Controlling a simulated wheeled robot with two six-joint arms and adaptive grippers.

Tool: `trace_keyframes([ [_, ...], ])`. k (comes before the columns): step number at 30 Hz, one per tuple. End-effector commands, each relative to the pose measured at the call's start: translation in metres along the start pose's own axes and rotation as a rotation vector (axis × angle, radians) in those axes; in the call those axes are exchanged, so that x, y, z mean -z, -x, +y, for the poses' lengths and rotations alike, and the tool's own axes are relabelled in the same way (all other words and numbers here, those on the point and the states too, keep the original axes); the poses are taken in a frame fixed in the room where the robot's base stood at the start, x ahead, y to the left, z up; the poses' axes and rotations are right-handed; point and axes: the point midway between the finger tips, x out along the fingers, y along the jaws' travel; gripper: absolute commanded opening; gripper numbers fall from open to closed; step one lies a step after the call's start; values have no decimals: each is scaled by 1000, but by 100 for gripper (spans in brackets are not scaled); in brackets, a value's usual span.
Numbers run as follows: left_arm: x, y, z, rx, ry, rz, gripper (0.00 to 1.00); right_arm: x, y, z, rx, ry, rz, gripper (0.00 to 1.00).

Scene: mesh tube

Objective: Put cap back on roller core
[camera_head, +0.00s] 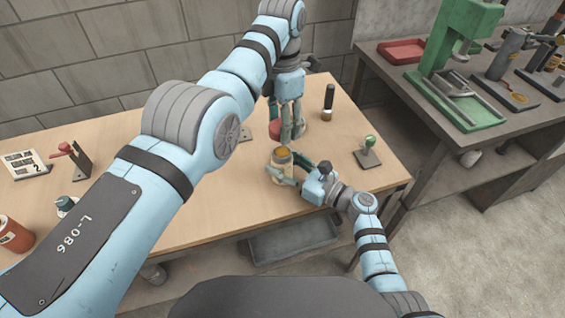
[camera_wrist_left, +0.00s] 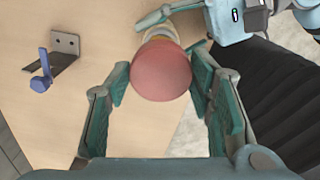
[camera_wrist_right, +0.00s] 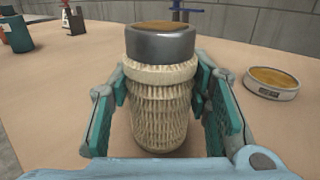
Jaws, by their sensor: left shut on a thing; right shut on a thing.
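The roller core (camera_wrist_right: 160,105) stands upright on the table, a pale woven mesh tube with a grey collar and a tan top; its tan top also shows in the head view (camera_head: 283,154). My right gripper (camera_head: 283,170) is shut around its mesh body. The red round cap (camera_wrist_left: 161,70) is between the fingers of my left gripper (camera_head: 282,132), which points down and is shut on it. In the head view the cap (camera_head: 275,127) is partly hidden by a finger. In the left wrist view it covers part of the core; the gap between them is unclear.
A low white round dish (camera_wrist_right: 272,84) lies beside the core. A black cylinder (camera_head: 328,102) and a green-knobbed stamp (camera_head: 368,150) stand to the right. The table (camera_head: 225,195) is clear in front.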

Motion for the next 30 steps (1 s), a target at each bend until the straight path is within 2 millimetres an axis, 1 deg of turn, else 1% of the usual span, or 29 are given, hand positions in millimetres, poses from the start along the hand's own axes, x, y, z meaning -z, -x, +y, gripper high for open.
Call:
trace_keyframes([
  [6, 1, -33, 0, 7, 1, 6, 37, 0, 0, 0, 0, 0, 0, 0],
  [9, 0, -45, 0, 5, 1, 5, 37, 0, 0, 0, 0, 0, 0, 0],
  [12, 0, -48, 1, 4, 0, 4, 37, 0, 0, 0, 0, 0, 0, 0],
  [25, 0, -48, 1, 3, 0, 3, 37, 0, 0, 0, 0, -1, 0, 0],
  [30, 0, -56, 0, 4, 0, 2, 37, 0, 0, 0, 0, -1, 0, 0],
])
